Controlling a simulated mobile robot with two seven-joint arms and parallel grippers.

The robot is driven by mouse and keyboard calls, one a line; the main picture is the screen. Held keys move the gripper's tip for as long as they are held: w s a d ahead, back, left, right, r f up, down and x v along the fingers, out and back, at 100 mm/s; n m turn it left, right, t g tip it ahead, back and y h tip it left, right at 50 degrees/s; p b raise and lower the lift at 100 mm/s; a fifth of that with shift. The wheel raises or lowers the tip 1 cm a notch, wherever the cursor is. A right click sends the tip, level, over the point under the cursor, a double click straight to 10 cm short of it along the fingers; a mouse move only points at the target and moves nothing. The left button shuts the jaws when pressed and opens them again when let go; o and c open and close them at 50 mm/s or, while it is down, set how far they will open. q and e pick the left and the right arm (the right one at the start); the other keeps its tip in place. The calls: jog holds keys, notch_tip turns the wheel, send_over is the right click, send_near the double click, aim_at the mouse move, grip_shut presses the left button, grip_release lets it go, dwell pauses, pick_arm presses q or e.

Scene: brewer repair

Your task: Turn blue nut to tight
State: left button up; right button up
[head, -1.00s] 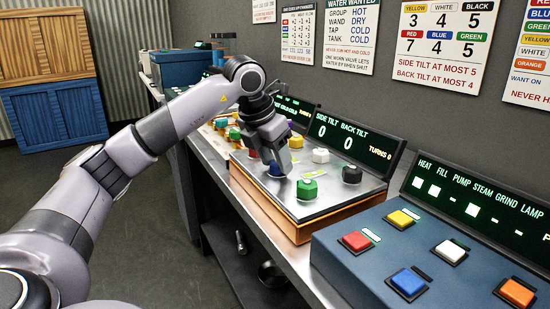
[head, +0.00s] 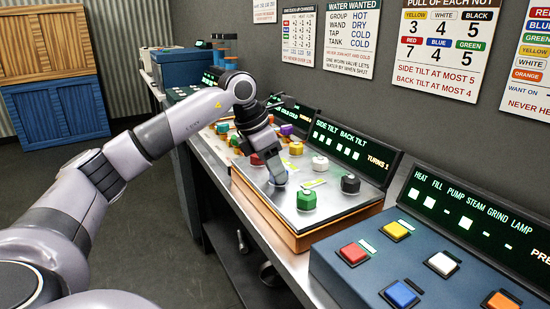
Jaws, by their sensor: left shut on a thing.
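The blue nut (head: 279,181) sits on the grey metal top of the wooden-sided panel (head: 330,200), mostly hidden by the fingers. My left gripper (head: 277,172) points down from above and is shut on the blue nut. The display (head: 350,148) behind the panel reads SIDE TILT and BACK TILT with rows of lit bars under them, and TURNS 1. My right gripper is not in view.
Around the blue nut stand a green nut (head: 307,195), a black nut (head: 350,183), a white nut (head: 320,163), a yellow nut (head: 296,148) and a red nut (head: 257,158). A blue button box (head: 345,262) stands at the front right.

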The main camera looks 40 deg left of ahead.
pick_arm(q)
jog(key=m+p, duration=0.1)
jog(key=m+h+p, duration=0.1)
jog(key=m+p, duration=0.1)
jog(key=shift+w+a+r+m+g, duration=0.15)
jog(key=shift+r+m+g, duration=0.15)
jog(key=shift+m+g, duration=0.1)
jog(key=m+g+h+p, duration=0.1)
jog(key=m+p, duration=0.2)
jog(key=shift+w+m, duration=0.15)
jog(key=shift+m, duration=0.15)
jog(key=m, duration=0.1)
jog(key=m+g+p, duration=0.1)
jog(key=shift+w+a+f+m, duration=0.1)
jog(key=shift+f+m, duration=0.05)
jog(key=shift+m, duration=0.15)
jog(key=shift+w+f+m+g+h+p, duration=0.1)
jog(key=shift+m+g+h+p, duration=0.4)
jog(key=shift+m, duration=1)
jog(key=shift+y, duration=0.3)
jog(key=o, duration=1.1)
jog(key=shift+c, duration=0.2)
jog(key=v, duration=0.7)
